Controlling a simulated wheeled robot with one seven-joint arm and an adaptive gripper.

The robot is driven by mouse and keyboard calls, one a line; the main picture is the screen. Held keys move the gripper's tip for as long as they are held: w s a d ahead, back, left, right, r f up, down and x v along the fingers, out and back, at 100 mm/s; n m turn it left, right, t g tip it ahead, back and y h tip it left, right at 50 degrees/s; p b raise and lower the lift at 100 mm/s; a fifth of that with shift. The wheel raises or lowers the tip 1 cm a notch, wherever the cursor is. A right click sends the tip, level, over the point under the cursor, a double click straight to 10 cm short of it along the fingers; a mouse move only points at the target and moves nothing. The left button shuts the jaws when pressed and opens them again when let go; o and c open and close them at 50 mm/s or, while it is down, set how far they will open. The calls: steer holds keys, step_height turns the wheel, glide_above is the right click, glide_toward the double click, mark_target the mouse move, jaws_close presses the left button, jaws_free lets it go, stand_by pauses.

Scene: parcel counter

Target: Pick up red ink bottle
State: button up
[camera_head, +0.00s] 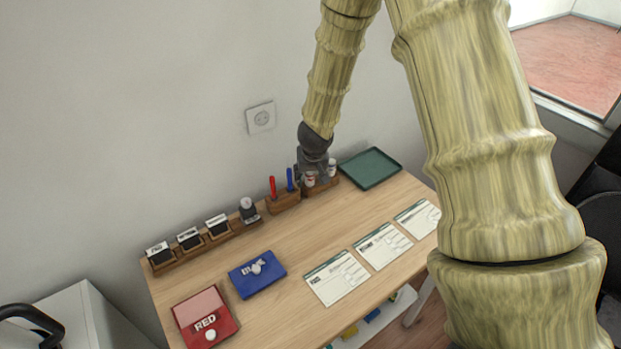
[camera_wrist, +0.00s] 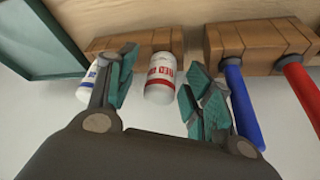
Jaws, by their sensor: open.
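The red ink bottle (camera_wrist: 160,78) is white with a red label and stands at a wooden holder (camera_wrist: 165,42). In the wrist view it lies between the two fingers of my gripper (camera_wrist: 162,92), with a visible gap on each side. My gripper is open and holds nothing. A white bottle with blue marking (camera_wrist: 88,78) is just outside the left finger, which partly hides it. In the head view my gripper (camera_head: 314,168) is over the bottle holder at the back of the table, and the red ink bottle (camera_head: 310,180) shows small below it.
A red pen (camera_head: 272,186) and a blue pen (camera_head: 290,180) stand in a block close beside the bottles. A green tray (camera_head: 370,168) is to the right. Stamps in a rack (camera_head: 205,243), red and blue ink pads and paper forms (camera_head: 338,277) share the table.

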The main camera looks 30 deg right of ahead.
steer(key=shift+w+f, duration=0.2)
steer(key=shift+f, duration=0.2)
steer(key=c, duration=1.1)
steer(key=shift+o, duration=0.2)
steer(key=shift+r, duration=0.1)
